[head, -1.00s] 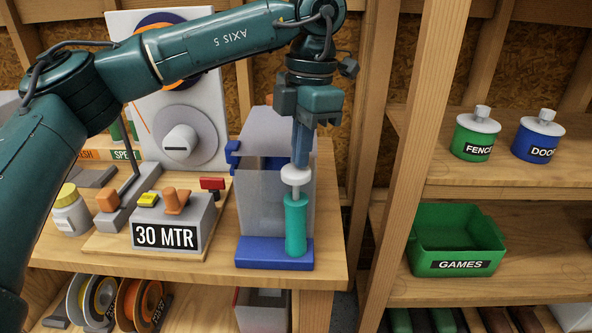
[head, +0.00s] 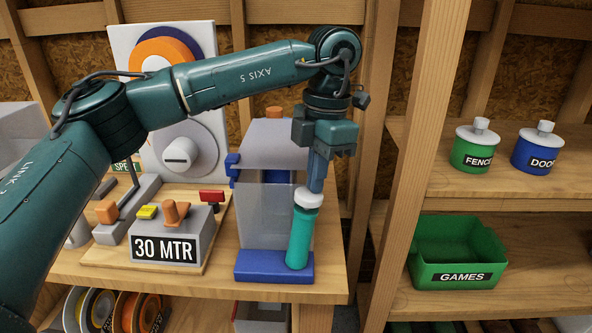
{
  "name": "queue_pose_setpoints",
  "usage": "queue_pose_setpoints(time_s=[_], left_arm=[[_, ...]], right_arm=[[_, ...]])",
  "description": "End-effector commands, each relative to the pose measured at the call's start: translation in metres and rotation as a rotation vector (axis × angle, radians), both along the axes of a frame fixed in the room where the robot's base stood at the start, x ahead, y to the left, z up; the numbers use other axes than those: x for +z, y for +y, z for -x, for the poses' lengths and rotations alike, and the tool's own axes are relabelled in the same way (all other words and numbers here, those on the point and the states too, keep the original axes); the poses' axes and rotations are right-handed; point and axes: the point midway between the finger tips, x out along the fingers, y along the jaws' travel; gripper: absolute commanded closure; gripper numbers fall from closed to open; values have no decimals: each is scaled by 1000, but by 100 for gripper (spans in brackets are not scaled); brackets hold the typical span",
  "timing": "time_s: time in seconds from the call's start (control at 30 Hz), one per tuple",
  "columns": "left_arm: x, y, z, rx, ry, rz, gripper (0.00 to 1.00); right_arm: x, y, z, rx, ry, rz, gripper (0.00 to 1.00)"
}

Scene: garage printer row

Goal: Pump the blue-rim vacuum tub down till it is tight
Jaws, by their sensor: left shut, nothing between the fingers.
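The vacuum tub (head: 262,222) is a grey translucent box with dark blue inside and an orange knob on its grey top, on a blue base (head: 255,268). I cannot make out a blue rim clearly. A teal hand pump (head: 301,240) stands at the base's right end, its top leaning slightly right. Its white handle knob (head: 307,198) sits down against the teal body, with no shaft showing. My left gripper (head: 315,184) points down, shut and empty, its fingertips at the top of the knob, seemingly touching it. My right gripper is not in view.
Left of the tub, a box labelled 30 MTR (head: 172,245) stands on a wooden board. A wooden post (head: 425,150) rises to the right. Beyond it, shelves hold a green GAMES bin (head: 455,277) and two paint pots, green (head: 473,150) and blue (head: 537,150).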

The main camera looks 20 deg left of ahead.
Motion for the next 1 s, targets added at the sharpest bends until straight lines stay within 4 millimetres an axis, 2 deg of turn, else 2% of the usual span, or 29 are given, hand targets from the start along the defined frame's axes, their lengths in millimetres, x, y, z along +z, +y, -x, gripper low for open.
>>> queue_pose_setpoints(time_s=[0.33, 0.47, 0.57, 0.83, 1.0], left_arm=[[0, -1, -2, 1, 1, -1, 100], [11, -3, -3, 1, -2, 1, 100], [29, -4, -4, 2, -2, 1, 100], [92, -8, -8, 2, -3, 0, 100], [120, -10, -10, 2, -2, -1, 100]], right_arm=[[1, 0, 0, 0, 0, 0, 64], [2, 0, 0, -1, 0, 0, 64], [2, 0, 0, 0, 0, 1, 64], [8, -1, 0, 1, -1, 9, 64], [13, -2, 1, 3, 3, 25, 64]])
